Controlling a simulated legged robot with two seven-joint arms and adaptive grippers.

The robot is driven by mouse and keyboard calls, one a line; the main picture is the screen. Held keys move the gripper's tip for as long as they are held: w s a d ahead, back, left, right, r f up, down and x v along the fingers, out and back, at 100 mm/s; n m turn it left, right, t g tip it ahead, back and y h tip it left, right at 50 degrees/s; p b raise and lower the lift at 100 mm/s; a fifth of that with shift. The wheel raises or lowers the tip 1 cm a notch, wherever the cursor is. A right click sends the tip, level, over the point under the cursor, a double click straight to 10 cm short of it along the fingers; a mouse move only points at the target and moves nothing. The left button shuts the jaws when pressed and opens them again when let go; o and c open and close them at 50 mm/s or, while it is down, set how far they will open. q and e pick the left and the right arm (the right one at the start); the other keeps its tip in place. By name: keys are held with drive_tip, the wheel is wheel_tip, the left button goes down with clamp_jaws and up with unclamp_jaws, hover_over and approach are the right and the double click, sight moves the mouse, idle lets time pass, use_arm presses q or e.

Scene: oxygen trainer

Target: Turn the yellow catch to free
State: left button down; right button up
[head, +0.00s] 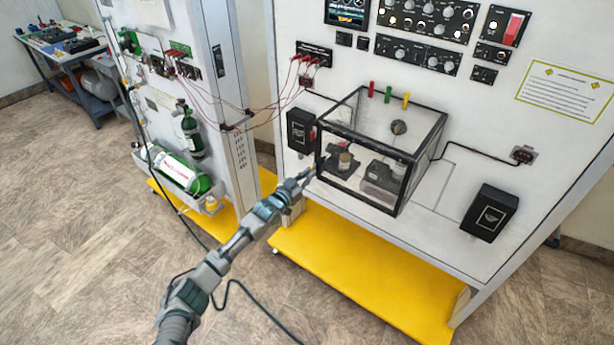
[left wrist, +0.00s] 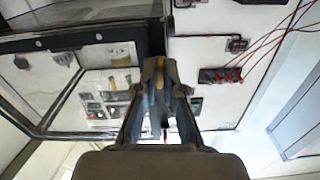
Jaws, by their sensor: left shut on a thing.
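My left gripper (head: 309,174) reaches to the left front edge of a clear box (head: 385,200) with a black frame on the white panel. In the left wrist view the fingers of my left gripper (left wrist: 160,75) are shut on a narrow yellow piece, the yellow catch (left wrist: 159,84), beside the box's dark frame post. The fingers hide most of the catch, so its exact angle cannot be told. In the head view the catch is too small or hidden to make out. My right gripper is in neither view.
Red wires (head: 270,112) hang at the left. Floor is open around my left arm.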

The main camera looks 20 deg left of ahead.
use_arm(q)
drive_tip(key=shift+r+n, duration=0.35)
drive_tip(key=shift+n, duration=0.15)
drive_tip(key=shift+w+a+r, duration=0.1)
drive_tip(key=shift+r, duration=0.1)
drive_tip(key=c, duration=1.3)
unclamp_jaws()
drive_tip(key=shift+c, duration=0.2)
drive_tip(key=shift+o, duration=0.2)
drive_tip(key=shift+f, duration=0.3)
